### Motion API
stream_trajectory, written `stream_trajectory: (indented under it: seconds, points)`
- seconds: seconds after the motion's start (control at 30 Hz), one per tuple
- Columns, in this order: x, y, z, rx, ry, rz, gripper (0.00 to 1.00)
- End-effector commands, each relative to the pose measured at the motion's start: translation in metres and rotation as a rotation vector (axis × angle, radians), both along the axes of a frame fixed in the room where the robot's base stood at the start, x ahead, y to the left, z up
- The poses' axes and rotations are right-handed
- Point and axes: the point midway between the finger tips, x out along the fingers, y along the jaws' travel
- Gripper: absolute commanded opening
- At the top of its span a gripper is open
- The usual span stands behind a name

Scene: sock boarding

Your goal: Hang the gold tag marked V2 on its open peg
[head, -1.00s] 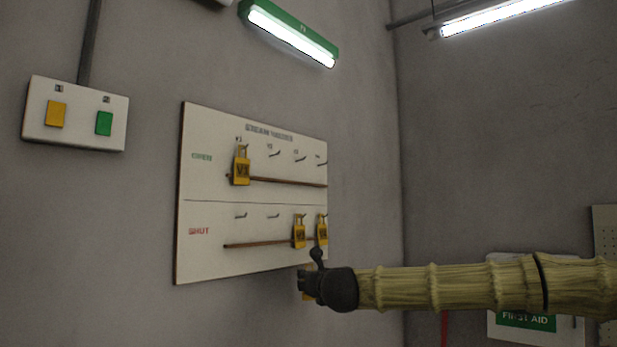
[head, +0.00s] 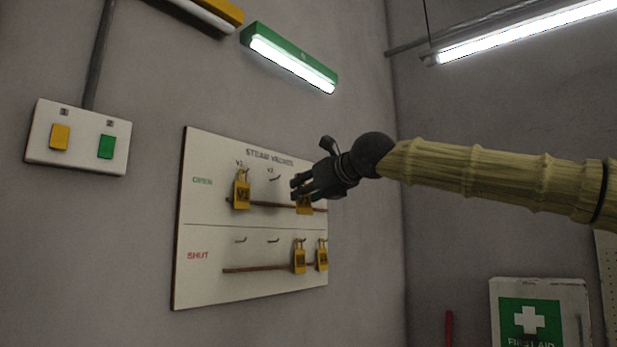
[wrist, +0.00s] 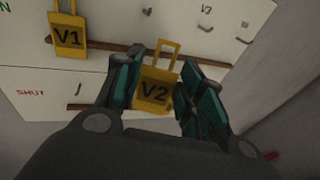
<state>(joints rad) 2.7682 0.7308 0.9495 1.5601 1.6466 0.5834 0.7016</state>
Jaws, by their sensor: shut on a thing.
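The gold tag marked V2 (wrist: 153,92) is between my gripper's fingers (wrist: 160,88) in the wrist view, its square loop pointing up towards the board. My gripper (head: 306,188) is shut on it in the head view, in front of the right part of the OPEN row, and the tag (head: 304,206) shows below the fingers. The peg labelled V2 (head: 275,178) in the OPEN row is bare, just left of my gripper. A peg also shows above the tag in the wrist view (wrist: 147,11). My gripper covers the pegs further right in the head view.
The white steam valves board (head: 205,275) hangs on the wall. A V1 tag (head: 241,195) hangs in the OPEN row. Two gold tags (head: 300,260) (head: 322,258) hang in the SHUT row. Brown ledges (head: 250,269) run under the rows.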

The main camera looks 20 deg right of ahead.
Motion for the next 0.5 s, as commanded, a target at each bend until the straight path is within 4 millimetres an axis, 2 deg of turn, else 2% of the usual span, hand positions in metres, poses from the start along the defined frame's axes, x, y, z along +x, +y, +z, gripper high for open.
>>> stream_trajectory:
  seconds: [0.1,0.2,0.5]
  points:
    - [-0.009,0.001,0.018,0.002,0.002,0.018,0.29]
    - [-0.014,0.002,0.026,0.001,0.004,0.028,0.29]
    - [-0.011,0.006,0.029,-0.002,0.006,0.032,0.29]
